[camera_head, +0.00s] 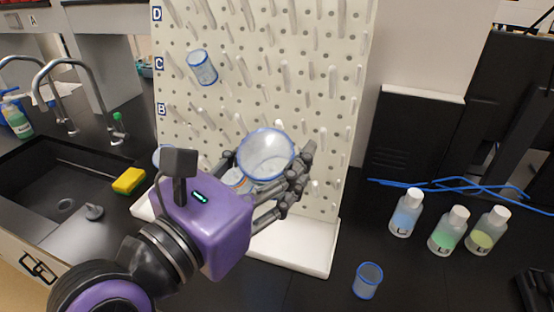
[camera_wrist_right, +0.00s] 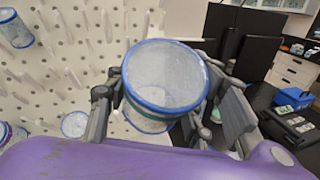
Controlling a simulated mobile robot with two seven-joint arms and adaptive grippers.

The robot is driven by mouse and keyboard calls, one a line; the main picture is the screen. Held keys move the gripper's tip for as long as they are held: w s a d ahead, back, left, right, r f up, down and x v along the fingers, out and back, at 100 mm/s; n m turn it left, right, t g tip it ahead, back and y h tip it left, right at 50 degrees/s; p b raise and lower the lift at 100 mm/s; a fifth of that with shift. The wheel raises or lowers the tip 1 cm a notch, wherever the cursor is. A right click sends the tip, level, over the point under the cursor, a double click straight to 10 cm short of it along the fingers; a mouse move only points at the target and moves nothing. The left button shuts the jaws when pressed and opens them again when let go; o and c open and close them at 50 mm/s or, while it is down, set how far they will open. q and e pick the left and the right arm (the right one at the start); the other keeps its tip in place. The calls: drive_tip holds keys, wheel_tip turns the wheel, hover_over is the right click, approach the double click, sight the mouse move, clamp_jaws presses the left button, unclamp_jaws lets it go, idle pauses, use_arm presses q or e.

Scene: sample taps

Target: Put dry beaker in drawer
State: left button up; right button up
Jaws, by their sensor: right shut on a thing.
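My right gripper (camera_head: 268,160), on its purple wrist, is shut on a clear beaker (camera_head: 262,150) with blue rims, in front of the pegboard. The held beaker is tilted, with one round end toward the head camera; in the right wrist view it sits between the fingers (camera_wrist_right: 165,85). A second blue-rimmed beaker (camera_head: 202,67) hangs on a peg near the letter C. Another beaker (camera_head: 367,281) stands on the counter at the right. More beakers are partly hidden behind the gripper. My left gripper is out of view. A white drawer cabinet (camera_wrist_right: 299,68) shows at the right in the wrist view.
The white pegboard (camera_head: 350,100) has many protruding pegs and a tray ledge (camera_head: 300,256). Left are a sink (camera_head: 60,190), taps and a yellow sponge (camera_head: 129,181). Right are several capped bottles (camera_head: 448,232) and blue cable (camera_head: 470,188). The counter's front right is mostly clear.

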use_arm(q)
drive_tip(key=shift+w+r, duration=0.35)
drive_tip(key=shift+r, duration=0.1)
use_arm(e)
drive_tip(key=shift+s+a+r, duration=0.1)
drive_tip(key=shift+s+r, duration=0.1)
drive_tip(key=shift+r, duration=0.2)
